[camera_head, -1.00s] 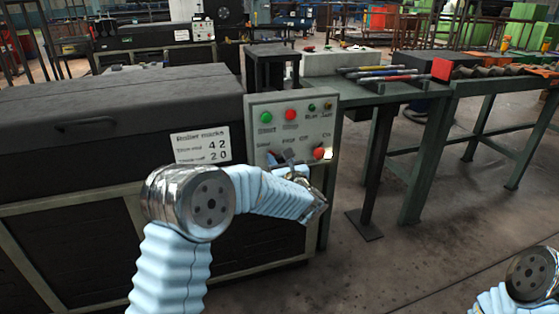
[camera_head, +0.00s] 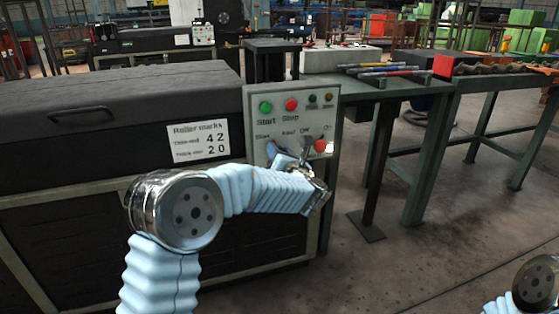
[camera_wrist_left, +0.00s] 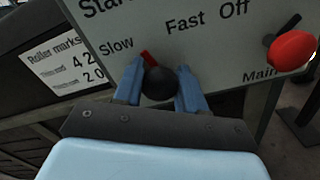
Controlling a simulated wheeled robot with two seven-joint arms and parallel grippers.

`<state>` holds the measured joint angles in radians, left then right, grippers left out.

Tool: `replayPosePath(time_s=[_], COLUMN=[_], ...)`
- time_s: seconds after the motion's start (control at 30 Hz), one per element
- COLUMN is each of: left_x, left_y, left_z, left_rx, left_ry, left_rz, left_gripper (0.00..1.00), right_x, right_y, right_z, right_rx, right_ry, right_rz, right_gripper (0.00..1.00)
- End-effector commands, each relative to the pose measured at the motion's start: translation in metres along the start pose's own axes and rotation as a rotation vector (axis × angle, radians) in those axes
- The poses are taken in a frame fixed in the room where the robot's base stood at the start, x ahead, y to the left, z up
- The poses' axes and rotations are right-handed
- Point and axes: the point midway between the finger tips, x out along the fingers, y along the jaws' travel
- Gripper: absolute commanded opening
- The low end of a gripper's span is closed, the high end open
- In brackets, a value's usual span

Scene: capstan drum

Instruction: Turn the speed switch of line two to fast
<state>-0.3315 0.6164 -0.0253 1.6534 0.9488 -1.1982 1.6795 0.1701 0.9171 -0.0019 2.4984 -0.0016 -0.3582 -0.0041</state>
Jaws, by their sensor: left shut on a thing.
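The grey control panel (camera_head: 252,135) stands at the right end of the dark machine. The speed switch is a black round knob (camera_wrist_left: 159,84) with a red pointer (camera_wrist_left: 149,58). The pointer aims up and left, towards the word Slow, with Fast further right. My left gripper (camera_wrist_left: 160,88) is shut on the knob, one blue finger on each side. In the head view my left gripper (camera_head: 288,153) is at the panel's lower part and hides the knob. My right gripper is out of view; only part of that arm shows at the lower right.
A green Start button (camera_head: 266,107) and a red Stop button (camera_head: 291,104) sit above the switch. A red main handle (camera_wrist_left: 292,50) sticks out to its right. A Roller marks placard (camera_head: 199,141) is on the machine. A table (camera_head: 410,87) with rods stands behind.

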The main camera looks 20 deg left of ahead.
Motion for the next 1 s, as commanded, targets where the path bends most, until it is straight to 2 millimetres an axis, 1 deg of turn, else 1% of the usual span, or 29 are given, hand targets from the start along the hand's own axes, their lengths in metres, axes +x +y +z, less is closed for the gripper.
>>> replayPosePath(time_s=[0.03, 0.1, 0.4, 0.7, 1.0], left_x=[-0.0001, 0.0000, -0.0003, -0.0004, -0.0004], left_y=[-0.0008, -0.0009, -0.0019, -0.0024, -0.0031], left_z=[-0.0006, -0.0001, 0.0016, 0.0026, 0.0025], left_rx=[0.038, 0.104, 0.391, 0.675, 0.913], left_ry=[-0.003, -0.003, -0.003, -0.004, -0.005], left_rz=[0.001, 0.001, -0.001, -0.001, -0.001], left_gripper=[0.10, 0.10, 0.10, 0.10, 0.10], right_x=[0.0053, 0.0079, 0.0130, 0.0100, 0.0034], right_y=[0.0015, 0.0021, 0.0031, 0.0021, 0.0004], right_z=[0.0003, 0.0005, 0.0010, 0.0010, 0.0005], right_rx=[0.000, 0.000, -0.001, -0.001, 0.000], right_ry=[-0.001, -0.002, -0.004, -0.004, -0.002], right_rz=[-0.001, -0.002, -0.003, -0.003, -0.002], right_gripper=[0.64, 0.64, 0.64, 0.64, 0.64])
